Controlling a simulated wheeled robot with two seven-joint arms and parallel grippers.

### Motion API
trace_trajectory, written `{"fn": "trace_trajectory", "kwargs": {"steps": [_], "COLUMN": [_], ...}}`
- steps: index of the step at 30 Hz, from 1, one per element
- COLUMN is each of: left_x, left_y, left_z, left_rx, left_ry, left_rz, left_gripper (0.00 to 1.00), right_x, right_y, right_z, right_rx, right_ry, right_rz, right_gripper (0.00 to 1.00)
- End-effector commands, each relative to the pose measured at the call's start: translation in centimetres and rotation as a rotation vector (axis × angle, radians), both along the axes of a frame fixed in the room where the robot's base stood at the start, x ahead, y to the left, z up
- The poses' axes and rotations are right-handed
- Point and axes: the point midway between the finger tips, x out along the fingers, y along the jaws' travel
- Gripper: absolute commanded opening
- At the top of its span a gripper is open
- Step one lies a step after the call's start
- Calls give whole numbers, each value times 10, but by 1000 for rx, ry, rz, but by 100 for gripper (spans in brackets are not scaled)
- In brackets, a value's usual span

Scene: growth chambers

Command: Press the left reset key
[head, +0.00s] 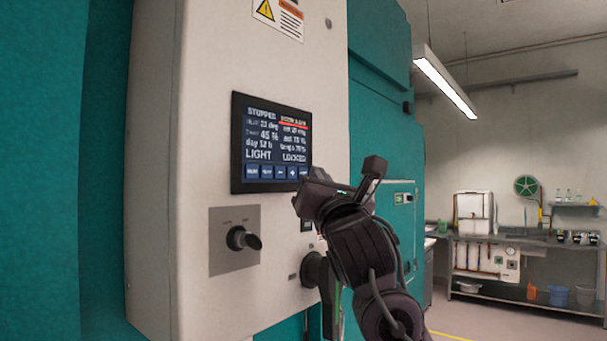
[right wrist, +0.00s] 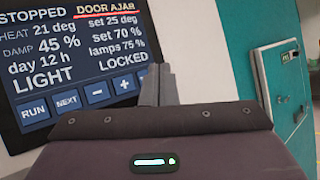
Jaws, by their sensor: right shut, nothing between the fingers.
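The control screen (head: 270,130) is a dark panel on the pale cabinet front. In the right wrist view the screen (right wrist: 75,55) reads STOPPED, DOOR AJAR and LOCKED. Its bottom row shows a RUN key (right wrist: 33,110), a NEXT key (right wrist: 67,101), a minus key and a plus key; a last key at the right is mostly hidden behind my fingers. No key marked reset is readable. My right gripper (head: 306,186) is shut and empty, in front of the screen's lower right corner; its fingers (right wrist: 158,85) point at the panel. I cannot tell whether they touch. My left gripper is not in view.
A black rotary handle (head: 243,239) on a grey plate sits below the screen. A small dark fitting (head: 307,225) and a round black knob (head: 313,270) are close to my right arm. A bench (head: 530,243) with equipment stands far right.

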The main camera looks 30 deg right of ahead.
Motion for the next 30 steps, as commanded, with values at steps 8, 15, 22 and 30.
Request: {"fn": "trace_trajectory", "kwargs": {"steps": [8,15,22,30], "left_x": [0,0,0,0], "left_y": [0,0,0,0], "left_z": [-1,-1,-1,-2], "left_rx": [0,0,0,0], "left_ry": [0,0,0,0], "left_rz": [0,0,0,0], "left_gripper": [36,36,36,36], "right_x": [2,8,8,9], "right_y": [1,3,3,4], "right_z": [0,0,0,0], "right_rx": [-1,-1,0,0], "right_ry": [-1,0,0,0], "right_rz": [-1,0,0,0], "right_gripper": [0,0,0,0]}}
